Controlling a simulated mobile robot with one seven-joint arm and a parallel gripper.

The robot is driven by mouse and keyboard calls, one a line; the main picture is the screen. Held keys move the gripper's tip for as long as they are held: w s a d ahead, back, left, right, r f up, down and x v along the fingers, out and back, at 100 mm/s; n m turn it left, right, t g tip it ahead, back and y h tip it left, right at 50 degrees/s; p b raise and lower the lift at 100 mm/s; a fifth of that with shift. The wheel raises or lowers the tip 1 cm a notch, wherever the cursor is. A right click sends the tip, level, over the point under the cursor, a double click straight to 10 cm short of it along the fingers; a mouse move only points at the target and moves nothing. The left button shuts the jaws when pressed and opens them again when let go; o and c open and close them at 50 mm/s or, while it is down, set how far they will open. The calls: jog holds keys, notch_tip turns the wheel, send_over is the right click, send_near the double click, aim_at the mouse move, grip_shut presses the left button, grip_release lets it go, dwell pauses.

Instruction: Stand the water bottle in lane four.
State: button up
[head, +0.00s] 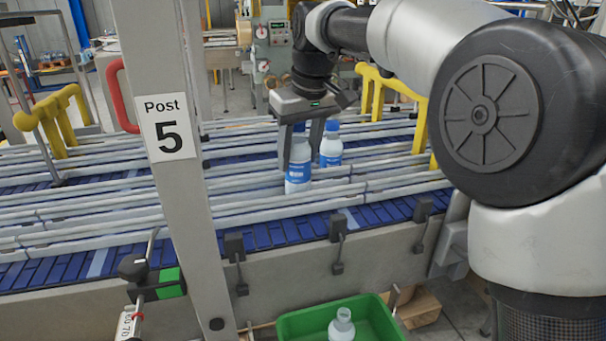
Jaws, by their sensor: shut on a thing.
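My gripper (299,155) points down over the conveyor lanes. Its two fingers are shut on a water bottle (298,172) with a white body, blue label and blue cap. The bottle is upright between the pale guide rails. Its base is partly hidden by the nearer rails, so I cannot tell whether it touches the belt. A second, similar bottle (331,150) stands just behind and to the right, beside the right finger. The lanes (110,265) are blue slat belts split by long rails. No lane numbers are readable, so I cannot tell which lane the held bottle is in.
A grey post (165,60) marked "Post 5" rises left of my gripper. Yellow brackets (372,95) stand at the right, others (55,120) at the left. A green crate (290,328) with a pale bottle (341,325) sits below the conveyor's front edge. Lanes left of the held bottle look clear.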

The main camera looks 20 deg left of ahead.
aim_at(299, 170)
jog(key=shift+f, duration=1.9)
jog(key=shift+f, duration=0.15)
jog(key=o, duration=1.3)
jog(key=shift+c, duration=0.2)
